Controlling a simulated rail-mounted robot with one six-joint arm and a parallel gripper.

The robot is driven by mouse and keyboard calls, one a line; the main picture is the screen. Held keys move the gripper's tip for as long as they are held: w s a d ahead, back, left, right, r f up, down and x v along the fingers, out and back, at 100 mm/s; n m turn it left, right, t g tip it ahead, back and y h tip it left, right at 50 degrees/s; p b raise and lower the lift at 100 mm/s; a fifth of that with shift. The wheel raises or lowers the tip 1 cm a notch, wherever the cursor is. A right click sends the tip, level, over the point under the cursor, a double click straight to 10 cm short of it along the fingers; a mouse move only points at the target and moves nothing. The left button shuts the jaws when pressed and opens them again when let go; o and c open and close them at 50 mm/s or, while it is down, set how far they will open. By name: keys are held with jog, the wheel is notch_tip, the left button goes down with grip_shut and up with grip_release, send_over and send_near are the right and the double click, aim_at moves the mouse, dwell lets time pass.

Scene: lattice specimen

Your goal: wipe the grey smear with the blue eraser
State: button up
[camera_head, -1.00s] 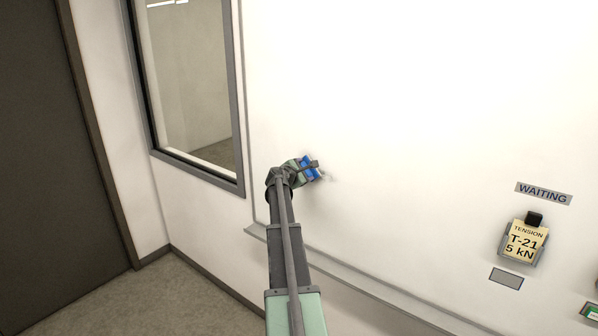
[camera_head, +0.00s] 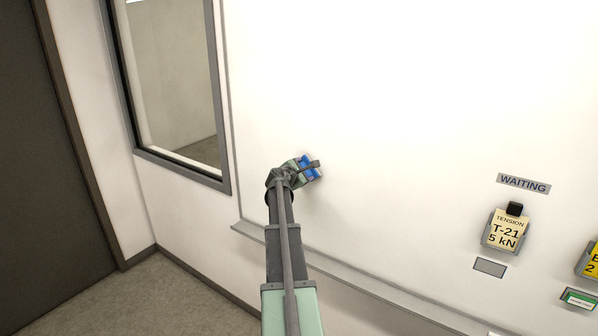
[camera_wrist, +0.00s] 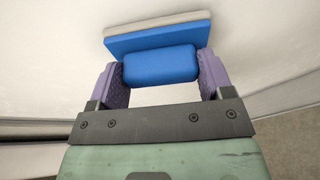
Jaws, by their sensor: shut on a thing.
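My gripper (camera_head: 309,168) is shut on the blue eraser (camera_head: 311,175), out at the end of my arm in front of the whiteboard (camera_head: 400,110). In the wrist view the gripper (camera_wrist: 163,78) has its two purple fingers on either side of the eraser's blue grip (camera_wrist: 160,65). The eraser's wider blue plate and pale pad (camera_wrist: 158,26) face the board. The pad looks to be at or very close to the board surface; I cannot tell if it touches. I see no grey smear clearly; any part behind the eraser and gripper is hidden.
A ledge (camera_head: 330,269) runs along the board's lower edge. To the right are a WAITING label (camera_head: 523,183), a TENSION T-21 tag (camera_head: 507,231) and a grey plate (camera_head: 489,267). A framed window (camera_head: 175,80) is at the left. The board above the eraser is clear.

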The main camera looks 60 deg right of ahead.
jog(key=shift+s+a, duration=0.15)
jog(key=shift+s, duration=3)
jog(key=shift+w, duration=0.1)
jog(key=shift+w, duration=0.2)
jog(key=shift+w+d, duration=0.15)
jog(key=shift+w, duration=3.25)
jog(key=shift+w+d, duration=0.2)
jog(key=shift+w, duration=3.15)
jog(key=shift+w+d, duration=0.15)
jog(key=shift+w, duration=3.25)
jog(key=shift+a, duration=0.1)
